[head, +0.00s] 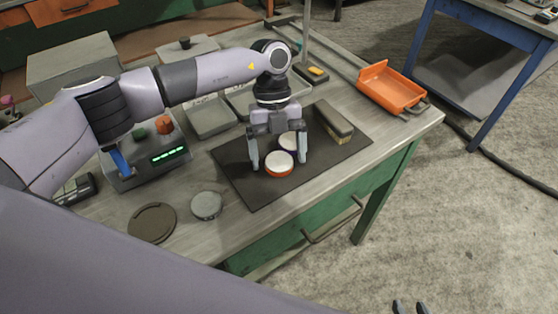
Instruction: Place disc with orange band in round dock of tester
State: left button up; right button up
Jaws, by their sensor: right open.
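The disc with the orange band (279,163) has a white top and lies on a dark mat. A second white-topped disc with a dark purple band (288,140) lies just behind it, close to or touching it. My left gripper (279,162) points down over the discs. Its fingers are spread wide, one on each side, with gaps to the orange-banded disc. The tester (146,165) is the grey box at left with a green-lit display, an orange knob and a green knob. My arm covers part of it, and I cannot make out its round dock. My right gripper (410,308) shows only its two separated fingertips at the bottom edge.
A dark round plate (152,222) and a grey round tin (206,205) lie at the table's front left. A brush-like block (333,121) lies on the mat (238,181). An orange tray (391,88) is at the back right. Grey boxes stand behind my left arm.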

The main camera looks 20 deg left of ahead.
aim_at(278, 158)
pick_arm(q)
jog(key=c, duration=1.4)
jog(key=shift+r, duration=0.15)
jog(key=shift+c, duration=0.2)
notch_tip(278, 158, up, 20)
jog(key=b, duration=0.1)
